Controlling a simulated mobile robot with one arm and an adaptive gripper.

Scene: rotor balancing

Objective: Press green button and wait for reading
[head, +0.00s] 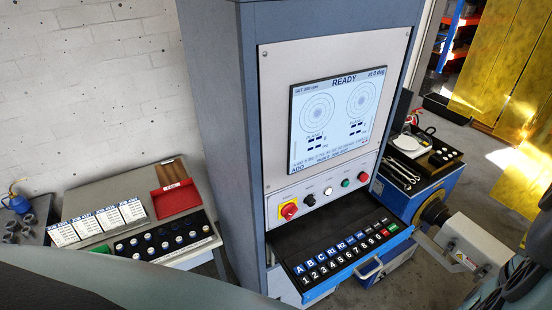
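The green button (345,183) is on the grey control panel (375,160), between a white button (328,190) and a red button (362,177). Nothing covers it and nothing touches it. The screen (338,118) above reads "READY" and "at 0 deg", with two round dials. The fields under the dials show only dashes. I cannot make out my gripper's fingers anywhere; dark curved parts cut across the lower left and right edges.
A red-and-yellow rotary switch (288,210) and a black knob (310,199) share the button row. A keypad tray (350,260) juts out below. A side table at left holds a red bin (177,199) and cards. A grey machine housing (468,242) stands at right.

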